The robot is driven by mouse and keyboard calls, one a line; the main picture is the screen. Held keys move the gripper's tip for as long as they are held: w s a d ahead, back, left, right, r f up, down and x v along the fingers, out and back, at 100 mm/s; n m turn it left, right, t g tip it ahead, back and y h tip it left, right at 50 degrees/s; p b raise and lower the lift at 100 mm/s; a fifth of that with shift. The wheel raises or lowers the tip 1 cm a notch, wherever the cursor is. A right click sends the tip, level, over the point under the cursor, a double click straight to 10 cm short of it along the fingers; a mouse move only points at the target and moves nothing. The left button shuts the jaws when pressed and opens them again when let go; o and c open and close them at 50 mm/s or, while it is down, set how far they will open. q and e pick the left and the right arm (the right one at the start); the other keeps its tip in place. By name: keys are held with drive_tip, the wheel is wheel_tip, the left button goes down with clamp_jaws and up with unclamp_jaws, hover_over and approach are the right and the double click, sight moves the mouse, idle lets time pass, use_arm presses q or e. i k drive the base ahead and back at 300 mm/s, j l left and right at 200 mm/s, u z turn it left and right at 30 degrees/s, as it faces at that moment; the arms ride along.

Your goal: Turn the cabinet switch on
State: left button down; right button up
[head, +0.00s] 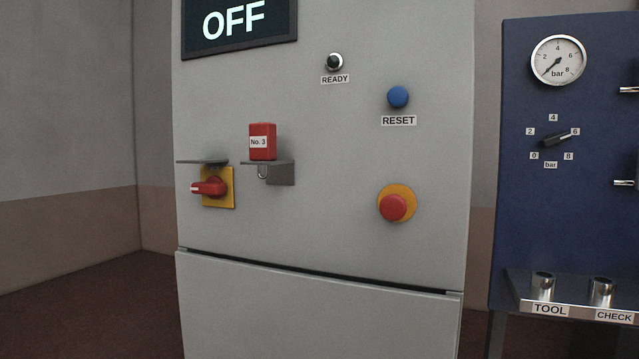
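The grey cabinet (330,220) stands in the middle of the head view. Its red rotary switch (209,187) sits on a yellow plate (222,200) at the lower left of the front; the handle lies roughly level, with a white mark at its left end. A display (240,24) at the top reads OFF. A red padlock-like block (263,141) labelled No. 3 stands on a small grey bracket (281,173) right of the switch; a shackle shows below it. Neither of my grippers is in view.
The cabinet also carries a READY lamp (335,62), a blue RESET button (398,97) and a red mushroom button (393,207). A small metal ledge (203,162) juts out just above the switch. Right stands a blue panel (600,120) with a gauge (558,60).

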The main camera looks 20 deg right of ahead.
sight(214, 186)
drive_tip(key=i+j+z, duration=0.15)
drive_tip(key=z, duration=0.25)
drive_tip(key=i+j+z, duration=0.1)
drive_tip(key=j+z, duration=0.35)
drive_tip(key=i+j+z, duration=0.1)
drive_tip(key=z, duration=0.3)
drive_tip(key=j+z, duration=0.7)
drive_tip(key=z, duration=0.15)
drive_tip(key=j+z, duration=0.4)
drive_tip(key=k+l, duration=0.05)
drive_tip(key=l, duration=0.05)
